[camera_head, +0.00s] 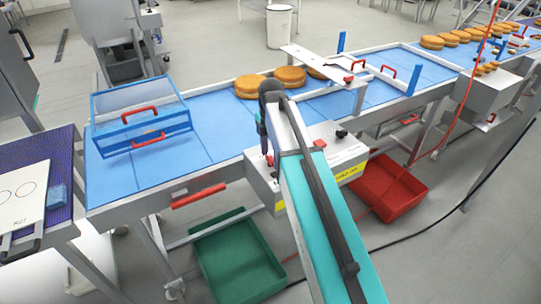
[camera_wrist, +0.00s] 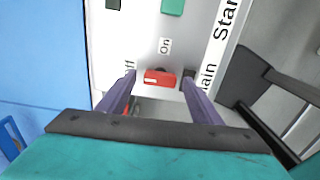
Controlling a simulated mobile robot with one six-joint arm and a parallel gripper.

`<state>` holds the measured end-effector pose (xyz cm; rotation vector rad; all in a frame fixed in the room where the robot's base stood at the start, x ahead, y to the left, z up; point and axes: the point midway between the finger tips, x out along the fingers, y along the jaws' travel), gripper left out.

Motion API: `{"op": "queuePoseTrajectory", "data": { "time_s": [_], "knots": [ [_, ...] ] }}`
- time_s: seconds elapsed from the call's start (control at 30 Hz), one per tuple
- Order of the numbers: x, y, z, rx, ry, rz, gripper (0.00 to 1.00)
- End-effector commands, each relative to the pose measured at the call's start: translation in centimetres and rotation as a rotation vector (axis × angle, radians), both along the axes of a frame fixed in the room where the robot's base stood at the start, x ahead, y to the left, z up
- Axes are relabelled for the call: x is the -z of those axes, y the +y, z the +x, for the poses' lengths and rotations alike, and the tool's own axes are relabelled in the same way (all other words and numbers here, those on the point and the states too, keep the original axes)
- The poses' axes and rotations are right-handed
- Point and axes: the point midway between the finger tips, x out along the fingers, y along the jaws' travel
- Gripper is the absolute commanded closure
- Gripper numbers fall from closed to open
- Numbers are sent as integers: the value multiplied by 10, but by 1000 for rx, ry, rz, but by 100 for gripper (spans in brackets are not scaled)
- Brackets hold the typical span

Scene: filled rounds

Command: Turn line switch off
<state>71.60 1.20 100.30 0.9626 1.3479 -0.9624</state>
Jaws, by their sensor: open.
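The control box (camera_head: 330,150) hangs on the near side of the conveyor, and its pale panel (camera_wrist: 140,35) fills the top middle of the wrist view. A red switch piece (camera_wrist: 160,78) sits on the panel, with the words "On" above it and "Off" at its left; part of "Main" shows at its right. I cannot tell its exact setting. My gripper (camera_wrist: 159,88) is open, with its purple fingers on either side of the red piece; contact is not clear. In the head view my gripper (camera_head: 264,145) is over the box's left end, and my arm hides part of it.
A green button (camera_wrist: 173,6) and a dark one lie further up the panel. A blue guard with red handles (camera_head: 140,115) and round filled breads (camera_head: 250,86) are on the blue belt. A green crate (camera_head: 238,262) and red crate (camera_head: 390,188) stand below.

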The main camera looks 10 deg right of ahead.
Motion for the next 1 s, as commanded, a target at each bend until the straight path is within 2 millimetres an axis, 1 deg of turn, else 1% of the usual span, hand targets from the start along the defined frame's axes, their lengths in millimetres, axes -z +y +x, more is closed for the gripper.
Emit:
{"op": "queuePoseTrajectory", "data": {
  "time_s": [0.27, 1.0],
  "knots": [
    [-20, 0, 1, 1, -2, 0, 41],
    [-104, 0, 1, 0, -2, 1, 41]
  ]
}}
